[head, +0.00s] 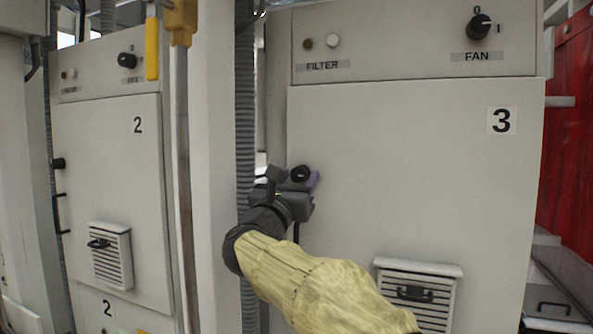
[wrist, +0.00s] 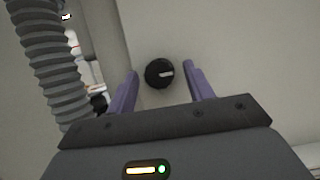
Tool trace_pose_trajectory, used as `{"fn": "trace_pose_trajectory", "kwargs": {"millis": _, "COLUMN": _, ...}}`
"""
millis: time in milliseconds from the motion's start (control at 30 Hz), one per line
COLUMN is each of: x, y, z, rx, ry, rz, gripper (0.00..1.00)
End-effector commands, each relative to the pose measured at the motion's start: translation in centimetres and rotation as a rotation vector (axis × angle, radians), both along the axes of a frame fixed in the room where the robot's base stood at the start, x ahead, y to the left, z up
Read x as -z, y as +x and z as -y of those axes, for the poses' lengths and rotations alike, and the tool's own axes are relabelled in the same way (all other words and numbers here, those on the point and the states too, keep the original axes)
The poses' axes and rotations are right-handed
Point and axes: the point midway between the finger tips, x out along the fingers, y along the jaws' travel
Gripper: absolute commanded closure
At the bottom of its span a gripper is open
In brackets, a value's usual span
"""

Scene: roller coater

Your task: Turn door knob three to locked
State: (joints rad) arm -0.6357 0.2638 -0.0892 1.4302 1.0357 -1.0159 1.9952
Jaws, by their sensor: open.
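The door of cabinet 3 (head: 400,170) is a large light-grey panel in the head view. The knob also shows in the head view (head: 300,173), at the door's left edge beside my gripper. My gripper (wrist: 157,80) is open, with one purple finger on each side of the knob and a gap on both sides. In the head view my gripper (head: 307,182) is at the door's left edge, partly hiding the area around the knob.
A grey corrugated hose (head: 245,120) runs vertically just left of the door; it also shows in the wrist view (wrist: 55,65). A vented box with a handle (head: 418,290) juts from the lower door. The fan knob (head: 480,27) is above. Cabinet 2 (head: 110,190) stands left.

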Motion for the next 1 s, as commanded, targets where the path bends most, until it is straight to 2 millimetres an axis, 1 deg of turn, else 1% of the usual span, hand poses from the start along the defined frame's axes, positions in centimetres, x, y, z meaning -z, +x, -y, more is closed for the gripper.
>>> {"fn": "trace_pose_trajectory", "kwargs": {"millis": 267, "x": -0.02, "y": 0.16, "z": 0.07, "rx": 0.0, "ry": 0.0, "rz": 0.0, "gripper": 0.48}}
{"fn": "trace_pose_trajectory", "kwargs": {"millis": 300, "x": -0.02, "y": 0.17, "z": 0.06, "rx": 0.0, "ry": 0.0, "rz": 0.0, "gripper": 0.52}}
{"fn": "trace_pose_trajectory", "kwargs": {"millis": 367, "x": -0.01, "y": 0.16, "z": 0.06, "rx": 0.0, "ry": 0.0, "rz": 0.0, "gripper": 0.64}}
{"fn": "trace_pose_trajectory", "kwargs": {"millis": 500, "x": -0.01, "y": 0.16, "z": 0.06, "rx": 0.0, "ry": 0.0, "rz": 0.0, "gripper": 0.91}}
{"fn": "trace_pose_trajectory", "kwargs": {"millis": 533, "x": -0.01, "y": 0.16, "z": 0.06, "rx": 0.0, "ry": 0.0, "rz": 0.0, "gripper": 0.93}}
{"fn": "trace_pose_trajectory", "kwargs": {"millis": 767, "x": 0.04, "y": 0.15, "z": 0.11, "rx": 0.0, "ry": -0.008, "rz": -0.003, "gripper": 0.93}}
{"fn": "trace_pose_trajectory", "kwargs": {"millis": 1000, "x": 0.19, "y": 0.1, "z": 0.19, "rx": 0.0, "ry": -0.07, "rz": -0.026, "gripper": 0.93}}
